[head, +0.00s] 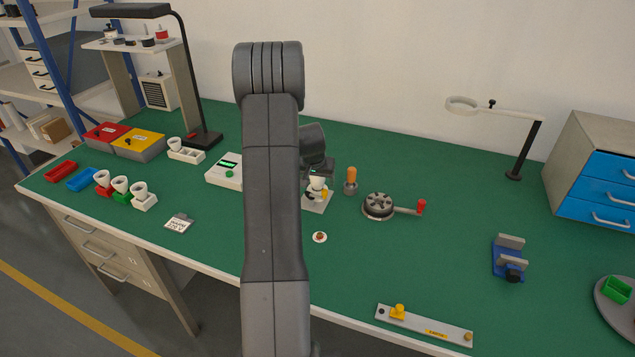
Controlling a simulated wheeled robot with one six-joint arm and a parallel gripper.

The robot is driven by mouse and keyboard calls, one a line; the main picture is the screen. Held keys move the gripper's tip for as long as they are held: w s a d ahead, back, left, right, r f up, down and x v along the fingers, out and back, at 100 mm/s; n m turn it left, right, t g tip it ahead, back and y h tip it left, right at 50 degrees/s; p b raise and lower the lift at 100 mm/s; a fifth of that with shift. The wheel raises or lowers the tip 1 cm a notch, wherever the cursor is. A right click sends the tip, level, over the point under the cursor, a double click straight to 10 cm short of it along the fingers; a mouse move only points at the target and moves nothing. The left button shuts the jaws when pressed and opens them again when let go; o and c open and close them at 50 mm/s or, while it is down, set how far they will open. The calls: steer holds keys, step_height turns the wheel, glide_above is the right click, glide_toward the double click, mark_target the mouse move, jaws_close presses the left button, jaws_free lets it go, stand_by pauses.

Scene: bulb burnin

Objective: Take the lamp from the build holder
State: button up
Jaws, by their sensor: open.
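The build holder (321,206) is a pale grey plate on the green bench, just right of my arm. A white lamp (317,184) stands upright on it, with a small yellow part beside it. My gripper (319,174) is open at the top of the lamp. I cannot tell whether its fingers touch the lamp. My arm hides the left side of the holder.
An orange-handled tool (351,180) and a round turntable with a red-knobbed crank (379,206) stand close on the right. A white meter box (225,171) is on the left. A small round disc (320,237) lies in front.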

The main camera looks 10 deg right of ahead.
steer(key=shift+f, duration=0.15)
steer(key=c, duration=1)
step_height(320, 180, up, 11)
steer(key=shift+f+b, duration=0.2)
steer(key=shift+b, duration=0.25)
steer(key=shift+r+p, duration=1.2)
steer(key=shift+r, duration=0.8)
